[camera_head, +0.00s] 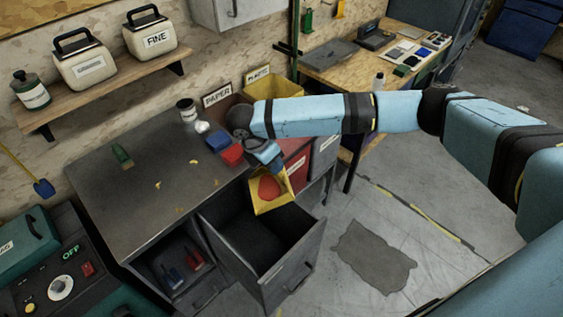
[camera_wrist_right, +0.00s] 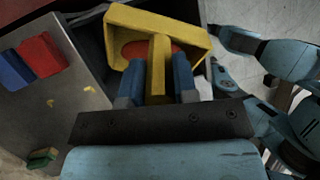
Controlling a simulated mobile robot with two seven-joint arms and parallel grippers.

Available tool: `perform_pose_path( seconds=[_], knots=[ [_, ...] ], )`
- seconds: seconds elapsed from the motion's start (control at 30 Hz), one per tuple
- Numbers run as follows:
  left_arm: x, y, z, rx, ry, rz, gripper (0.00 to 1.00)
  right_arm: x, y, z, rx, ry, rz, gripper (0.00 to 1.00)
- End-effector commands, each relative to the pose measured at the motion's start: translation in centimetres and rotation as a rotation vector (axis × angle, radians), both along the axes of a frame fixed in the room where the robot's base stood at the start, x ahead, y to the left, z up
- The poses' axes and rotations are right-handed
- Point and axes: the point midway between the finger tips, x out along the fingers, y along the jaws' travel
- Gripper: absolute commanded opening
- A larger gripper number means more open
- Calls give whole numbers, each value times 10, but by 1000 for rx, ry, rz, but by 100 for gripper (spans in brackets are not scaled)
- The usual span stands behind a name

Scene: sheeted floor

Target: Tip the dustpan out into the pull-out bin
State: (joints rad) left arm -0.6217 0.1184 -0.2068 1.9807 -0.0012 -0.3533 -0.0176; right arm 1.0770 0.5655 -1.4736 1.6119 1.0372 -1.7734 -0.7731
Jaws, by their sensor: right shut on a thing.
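The yellow dustpan (camera_head: 283,202) is in my right gripper (camera_head: 266,158), which is shut on its handle. Its handle and pan also show in the right wrist view (camera_wrist_right: 158,18), with the handle between the blue fingers. Red matter (camera_head: 269,187) shows inside the pan. The dustpan hangs tilted above the back part of the pull-out bin (camera_head: 291,277), apart from its rim as far as I can tell. The bin stands open at the front of the grey cabinet, and its dark inside looks empty where visible. My left gripper is not in view.
The grey worktop (camera_head: 140,205) holds a red block (camera_head: 232,154), a blue block (camera_head: 218,140), a green-topped brush (camera_head: 122,155) and yellow scraps. Paper and plastic bins (camera_head: 272,88) stand behind my right arm. An open compartment (camera_head: 172,268) is left of the bin.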

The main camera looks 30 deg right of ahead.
Motion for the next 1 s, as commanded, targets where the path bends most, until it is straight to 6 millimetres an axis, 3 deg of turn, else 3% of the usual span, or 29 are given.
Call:
perform_pose_path(
  seconds=[0.17,0.53,1.0],
  knots=[
    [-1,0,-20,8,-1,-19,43,5,20,-5,-144,28,3,0],
    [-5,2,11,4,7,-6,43,12,54,-11,-391,84,3,0],
    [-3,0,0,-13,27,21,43,20,91,-32,-674,144,2,0]
  ],
)
